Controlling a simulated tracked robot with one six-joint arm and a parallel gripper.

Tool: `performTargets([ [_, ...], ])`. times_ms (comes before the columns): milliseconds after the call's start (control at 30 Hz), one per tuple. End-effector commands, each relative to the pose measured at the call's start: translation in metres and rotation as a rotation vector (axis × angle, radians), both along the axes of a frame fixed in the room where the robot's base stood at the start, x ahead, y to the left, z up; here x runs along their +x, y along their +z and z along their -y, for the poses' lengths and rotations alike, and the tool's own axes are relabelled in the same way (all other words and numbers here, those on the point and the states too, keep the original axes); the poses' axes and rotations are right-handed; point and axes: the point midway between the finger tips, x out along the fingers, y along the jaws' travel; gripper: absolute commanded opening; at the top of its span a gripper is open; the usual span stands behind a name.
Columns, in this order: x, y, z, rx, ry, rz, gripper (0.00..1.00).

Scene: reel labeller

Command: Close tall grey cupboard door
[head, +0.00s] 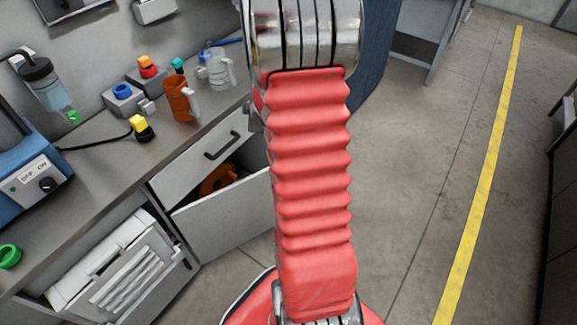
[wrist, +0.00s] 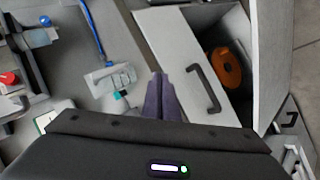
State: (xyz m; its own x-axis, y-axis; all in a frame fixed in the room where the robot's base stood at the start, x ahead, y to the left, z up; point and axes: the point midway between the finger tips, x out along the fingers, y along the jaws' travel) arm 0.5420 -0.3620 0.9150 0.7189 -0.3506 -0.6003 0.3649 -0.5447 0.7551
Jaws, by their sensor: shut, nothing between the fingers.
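No tall grey cupboard can be made out for certain. A light grey cupboard door (head: 225,215) stands swung open under the workbench in the head view. It also shows in the wrist view as a pale panel (wrist: 283,60) at the right. Behind it is an open compartment with an orange reel (wrist: 226,68) inside. My gripper (wrist: 160,80) is shut and empty, its dark fingertips together above the bench edge, left of a drawer front with a black handle (wrist: 207,90). In the head view my red arm sleeve blocks part of the scene, and the gripper is not visible there.
The grey workbench (head: 95,185) bears an orange mug (head: 181,98), a clear jug (head: 218,70), buttons and a blue machine (head: 30,180). A white slatted unit (head: 115,265) sits below. Grey floor with a yellow line (head: 485,165) is free at right.

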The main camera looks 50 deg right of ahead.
Motion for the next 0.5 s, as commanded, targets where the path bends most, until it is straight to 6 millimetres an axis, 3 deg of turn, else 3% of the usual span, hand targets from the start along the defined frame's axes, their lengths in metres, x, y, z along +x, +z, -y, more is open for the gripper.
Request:
performTargets([
  [200, -0.008, -0.052, 0.04, -0.075, 0.08, 0.009, 0.0],
  [500, -0.031, -0.12, 0.078, -0.172, 0.187, 0.054, 0.0],
])
